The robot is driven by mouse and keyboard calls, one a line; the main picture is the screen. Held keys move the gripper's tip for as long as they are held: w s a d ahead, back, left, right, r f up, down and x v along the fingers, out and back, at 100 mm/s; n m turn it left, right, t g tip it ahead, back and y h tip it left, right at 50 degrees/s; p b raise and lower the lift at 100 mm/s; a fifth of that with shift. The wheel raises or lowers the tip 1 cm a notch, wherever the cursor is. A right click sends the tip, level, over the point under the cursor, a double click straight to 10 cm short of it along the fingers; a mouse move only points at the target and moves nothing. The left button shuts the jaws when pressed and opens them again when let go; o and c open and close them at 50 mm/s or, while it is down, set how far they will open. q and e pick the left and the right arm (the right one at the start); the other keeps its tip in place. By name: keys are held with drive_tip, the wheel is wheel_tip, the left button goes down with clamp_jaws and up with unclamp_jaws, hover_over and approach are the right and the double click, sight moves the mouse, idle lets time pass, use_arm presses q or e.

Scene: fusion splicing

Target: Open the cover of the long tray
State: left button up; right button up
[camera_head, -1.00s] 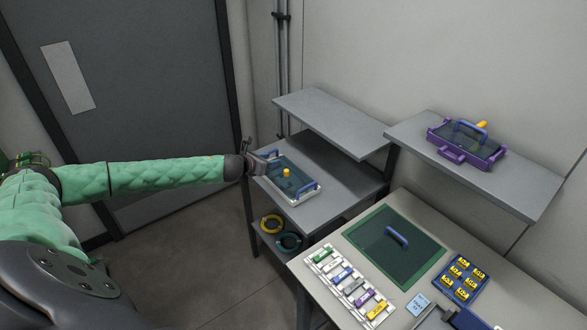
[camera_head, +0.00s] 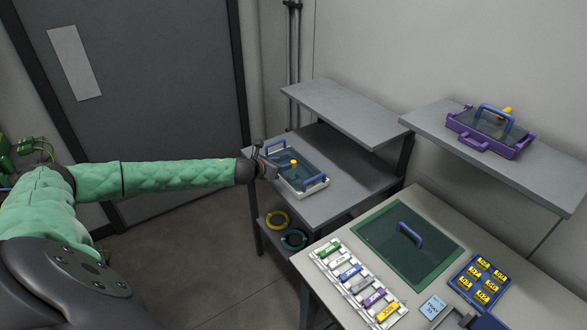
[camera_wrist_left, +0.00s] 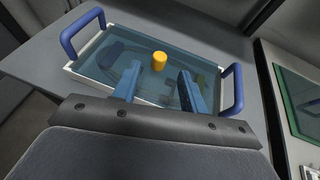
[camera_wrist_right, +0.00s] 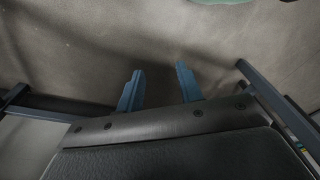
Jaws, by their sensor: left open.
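The long tray (camera_head: 317,188) is white with a blue handle at each end and stands on the grey shelf at the centre. Its see-through bluish cover (camera_wrist_left: 125,60) lies on it, with a yellow knob (camera_head: 294,163) on top; the knob also shows in the left wrist view (camera_wrist_left: 159,61). My left gripper (camera_head: 272,161) is at the tray's left side in the head view. Its fingers (camera_wrist_left: 158,78) are apart and empty, with the knob beyond and between the tips. My right gripper (camera_wrist_right: 159,70) is open and empty, facing the floor, and outside the head view.
A purple tray (camera_head: 490,133) sits on the right upper shelf. The front table holds a green-framed panel (camera_head: 385,255) with a blue handle, a rack of coloured pieces (camera_head: 350,270) and a blue box (camera_head: 468,271) of yellow pieces. A bare upper shelf (camera_head: 345,112) overhangs behind the tray.

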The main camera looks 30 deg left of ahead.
sight(292, 162)
use_arm(q)
drive_tip(key=shift+w+f, duration=0.15)
drive_tip(key=shift+w+d+f+p, duration=0.2)
drive_tip(key=shift+w+p, duration=0.2)
drive_tip(key=shift+w, duration=0.2)
drive_tip(key=shift+p+x, duration=1)
drive_tip(key=shift+x, duration=2.1)
use_arm(e)
wheel_tip(292, 162, down, 6)
drive_tip(key=s+d, duration=0.1)
drive_tip(key=shift+d+t, duration=0.3)
use_arm(q)
clamp_jaws()
